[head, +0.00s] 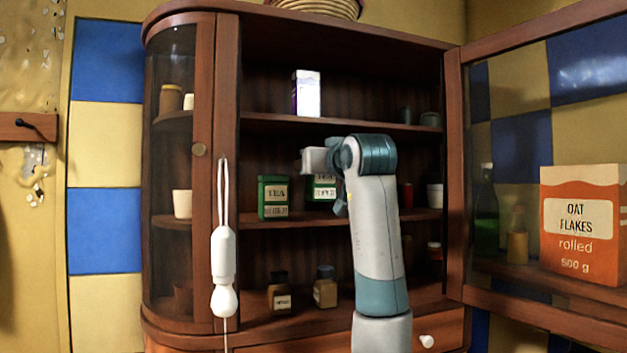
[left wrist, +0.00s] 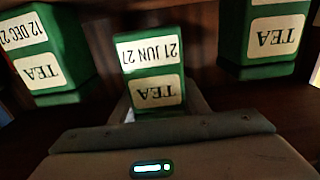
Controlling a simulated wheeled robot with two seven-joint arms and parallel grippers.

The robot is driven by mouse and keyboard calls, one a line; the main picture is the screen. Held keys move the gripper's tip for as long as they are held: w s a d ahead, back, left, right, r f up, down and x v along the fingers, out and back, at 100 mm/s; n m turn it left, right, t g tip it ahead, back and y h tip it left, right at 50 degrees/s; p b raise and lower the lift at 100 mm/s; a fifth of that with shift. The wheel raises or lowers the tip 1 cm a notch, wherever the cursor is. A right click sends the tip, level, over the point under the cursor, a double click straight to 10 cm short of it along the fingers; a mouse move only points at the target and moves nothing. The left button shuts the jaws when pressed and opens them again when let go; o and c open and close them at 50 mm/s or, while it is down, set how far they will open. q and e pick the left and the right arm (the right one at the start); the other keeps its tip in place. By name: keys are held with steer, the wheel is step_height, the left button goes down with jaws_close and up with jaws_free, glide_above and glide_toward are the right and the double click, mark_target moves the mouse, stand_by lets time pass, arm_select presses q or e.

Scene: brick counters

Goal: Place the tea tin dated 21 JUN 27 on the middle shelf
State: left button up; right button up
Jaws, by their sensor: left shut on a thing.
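The green tea tin (left wrist: 148,70) dated 21 JUN 27 is between the fingers of my left gripper (left wrist: 155,106) in the left wrist view, which shows it upside down. My left gripper is shut on it. In the head view my left arm reaches up to the middle shelf (head: 290,219) of the cabinet, and a green tea tin (head: 322,188) there is partly covered by the arm; its date cannot be read. The fingertips are hidden in that view. I cannot tell whether the held tin touches the shelf. My right gripper is not in view.
Another tea tin (head: 275,197) stands left on the middle shelf. A tin dated 12 DEC 27 (left wrist: 48,55) is beside the held one. The upper shelf holds a purple-white box (head: 306,93). Jars (head: 325,287) stand below. The open glass door (head: 455,180) is at right, near an oat flakes box (head: 583,225).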

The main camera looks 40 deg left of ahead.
arm_select(q)
steer(key=shift+f+p, duration=0.4)
steer(key=shift+f, duration=0.4)
steer(key=shift+w+a+f+p, duration=0.1)
steer(key=shift+a+f+p, duration=0.1)
steer(key=shift+f+p, duration=0.4)
steer(key=shift+f, duration=0.15)
steer(key=shift+f, duration=0.1)
steer(key=shift+f, duration=0.1)
steer(key=o, duration=1.1)
